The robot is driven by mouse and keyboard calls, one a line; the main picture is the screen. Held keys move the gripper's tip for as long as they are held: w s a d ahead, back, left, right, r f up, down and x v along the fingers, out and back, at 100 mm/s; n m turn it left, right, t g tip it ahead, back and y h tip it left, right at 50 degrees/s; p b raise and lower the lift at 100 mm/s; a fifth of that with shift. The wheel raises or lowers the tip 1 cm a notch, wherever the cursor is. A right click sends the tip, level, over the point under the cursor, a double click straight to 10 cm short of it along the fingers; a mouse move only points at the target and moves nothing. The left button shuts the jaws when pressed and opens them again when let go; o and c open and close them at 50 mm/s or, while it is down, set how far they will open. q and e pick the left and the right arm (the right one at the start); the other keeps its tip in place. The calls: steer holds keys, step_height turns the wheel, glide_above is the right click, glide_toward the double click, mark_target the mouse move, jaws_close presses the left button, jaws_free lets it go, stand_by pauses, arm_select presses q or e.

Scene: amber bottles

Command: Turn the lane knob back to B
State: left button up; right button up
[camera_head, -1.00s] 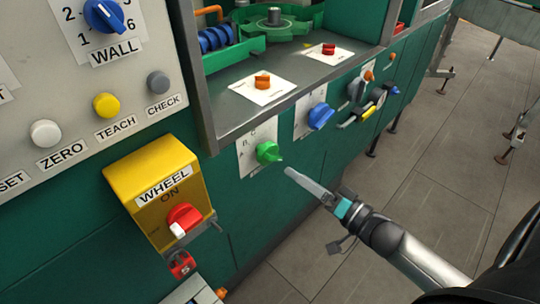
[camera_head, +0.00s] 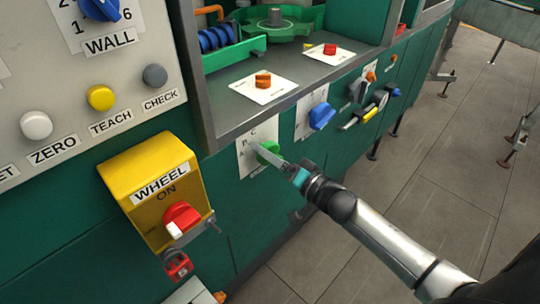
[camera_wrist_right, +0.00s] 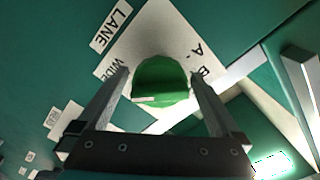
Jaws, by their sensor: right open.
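The green lane knob (camera_head: 268,152) sits on a white label plate (camera_head: 244,158) on the green cabinet front. My left gripper is not in view.
A yellow WHEEL box (camera_head: 150,180) with a red switch (camera_head: 181,218) juts out at left. A blue knob (camera_head: 321,116) and a gauge (camera_head: 380,98) with a yellow-handled part are to the right. A grey ledge (camera_head: 225,105) overhangs above. Open floor lies at right.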

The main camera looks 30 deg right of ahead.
steer(key=shift+c, duration=0.2)
steer(key=c, duration=1.2)
